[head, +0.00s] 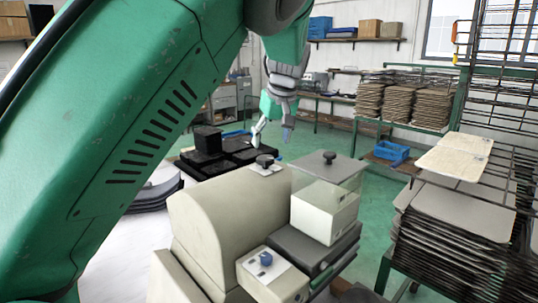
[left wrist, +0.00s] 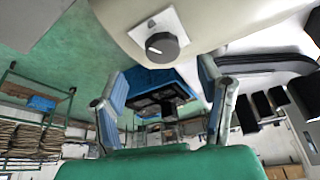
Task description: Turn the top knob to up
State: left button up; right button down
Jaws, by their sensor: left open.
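The top knob (head: 265,160) is black and sits on a pale plate on top of the beige machine (head: 215,217). In the left wrist view the dark round knob (left wrist: 162,46) shows on its white plate, just beyond my fingers. Its pointing direction is hard to tell. A second, blue knob (head: 266,258) is on the machine's lower front plate. My left gripper (head: 272,132) is open and empty, above and behind the top knob in the head view. Its two fingers are spread apart in the left wrist view (left wrist: 161,80), not touching the knob. My right gripper is not in view.
A clear box with a lidded top (head: 325,195) stands right of the knob on the machine. Black trays (head: 225,155) lie behind it. A rack of stacked trays (head: 450,240) stands at the right. My green left arm covers the left side.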

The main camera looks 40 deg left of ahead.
aim_at(266, 158)
pick_arm(q)
jog(key=x, duration=0.7)
jog(key=shift+a+r+p, duration=0.15)
jog(key=shift+a+p, duration=0.2)
jog(key=shift+p, duration=0.05)
jog(key=shift+s+d+r, duration=0.1)
jog(key=shift+d, duration=0.25)
jog(key=shift+c, duration=0.5)
jog(key=c, duration=1.1)
jog(key=shift+o, duration=0.2)
jog(key=shift+r, duration=0.1)
